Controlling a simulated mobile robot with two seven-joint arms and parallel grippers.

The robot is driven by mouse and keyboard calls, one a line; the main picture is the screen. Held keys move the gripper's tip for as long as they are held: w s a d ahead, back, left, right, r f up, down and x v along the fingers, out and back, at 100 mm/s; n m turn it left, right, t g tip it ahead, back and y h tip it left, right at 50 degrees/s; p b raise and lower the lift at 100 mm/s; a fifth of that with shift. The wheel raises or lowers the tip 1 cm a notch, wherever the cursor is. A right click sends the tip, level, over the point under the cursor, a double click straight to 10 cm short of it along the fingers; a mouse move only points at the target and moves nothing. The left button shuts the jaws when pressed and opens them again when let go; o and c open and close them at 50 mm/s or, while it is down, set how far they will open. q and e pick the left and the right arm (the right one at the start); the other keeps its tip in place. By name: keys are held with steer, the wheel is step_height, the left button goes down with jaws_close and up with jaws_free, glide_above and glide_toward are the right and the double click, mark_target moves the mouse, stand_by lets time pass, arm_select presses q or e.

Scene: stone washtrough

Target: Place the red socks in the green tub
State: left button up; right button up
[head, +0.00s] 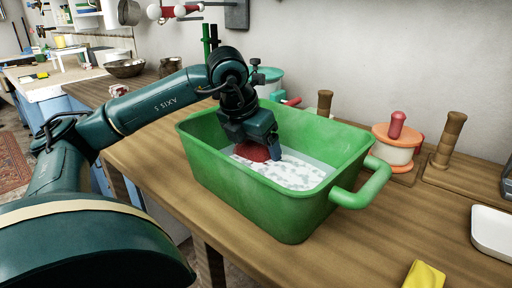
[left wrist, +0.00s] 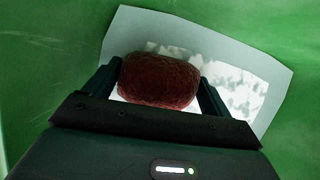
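The green tub (head: 245,195) stands on the wooden counter, with pale water and white suds (head: 290,172) inside it. My left gripper (head: 262,148) reaches down into the tub from above. The red socks (head: 250,152), a dark red rounded bundle, are at its fingers, inside the tub's walls and close to the suds. In the left wrist view the red socks (left wrist: 160,80) sit between the two fingers of my left gripper (left wrist: 160,85), which press on both sides. Whether the socks touch the water is hidden. My right gripper is not in view.
A spool with a red knob (head: 396,140) and wooden posts (head: 447,140) stand right of the tub. A white dish (head: 492,232) and yellow cloth (head: 425,275) lie at the right. A bowl (head: 125,68) stands at the back left. Counter in front of the tub is clear.

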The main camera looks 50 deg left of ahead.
arm_select(q)
steer(key=o, duration=0.3)
steer(key=shift+r, duration=0.1)
steer(key=shift+r, duration=0.25)
steer(key=p+v, duration=0.4)
steer(key=v, duration=0.7)
steer(key=shift+s+r, duration=0.25)
steer(key=shift+r, duration=0.05)
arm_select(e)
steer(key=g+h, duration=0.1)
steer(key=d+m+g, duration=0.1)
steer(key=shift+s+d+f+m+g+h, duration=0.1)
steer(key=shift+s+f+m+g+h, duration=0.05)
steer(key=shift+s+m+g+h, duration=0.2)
